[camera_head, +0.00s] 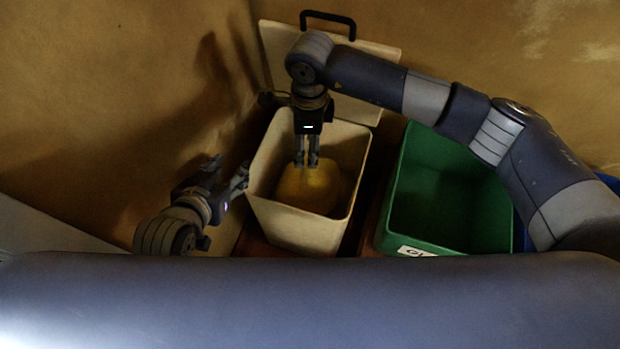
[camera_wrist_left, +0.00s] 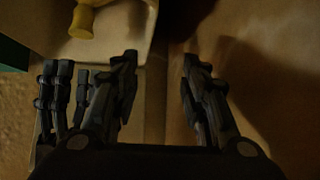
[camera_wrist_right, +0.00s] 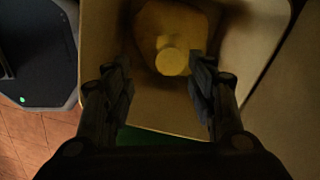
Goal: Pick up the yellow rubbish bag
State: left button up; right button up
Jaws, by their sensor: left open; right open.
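The yellow rubbish bag (camera_head: 318,192) sits inside an open cream bin (camera_head: 290,228). Its round knotted top (camera_wrist_right: 172,61) shows in the right wrist view. My right gripper (camera_head: 307,163) points down into the bin, open, with its fingertips close above the bag; in the right wrist view the knot lies between and just beyond its fingers. I cannot tell whether they touch it. My left gripper (camera_head: 242,178) is open and empty beside the bin's left wall. The left wrist view also shows part of the bag (camera_wrist_left: 82,20) inside the bin. The bag's lower part is hidden.
A green bin (camera_head: 418,165) with a white label stands just right of the cream bin. A raised cream lid (camera_head: 385,55) with a black handle stands behind the cream bin. Brown walls are close behind and at the left. A blue edge shows at the far right.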

jog(key=shift+w+d+f+t+h, duration=0.3)
jog(key=shift+w+d+f, duration=0.2)
jog(key=shift+w+f, duration=0.05)
jog(key=b, duration=0.1)
send_near(310, 183)
jog(key=w+f+b, duration=0.2)
jog(key=f, duration=0.1)
jog(key=shift+w+f, duration=0.1)
jog(key=shift+f, duration=0.3)
pick_arm(q)
jog(key=w+d+r+t+h, duration=0.1)
jog(key=w+r+t, duration=0.2)
jog(key=r, duration=0.4)
jog(key=w+d+r+t+h, duration=0.1)
jog(key=w+d+r+t, duration=0.1)
jog(key=r+t, duration=0.3)
jog(key=shift+w+d+r+h, duration=0.15)
jog(key=shift+w+r+h, duration=0.2)
jog(key=shift+r, duration=0.5)
pick_arm(e)
jog(key=shift+c, duration=0.6)
grip_shut()
pick_arm(q)
jog(key=shift+w, duration=0.1)
pick_arm(e)
jog(key=shift+r, duration=0.1)
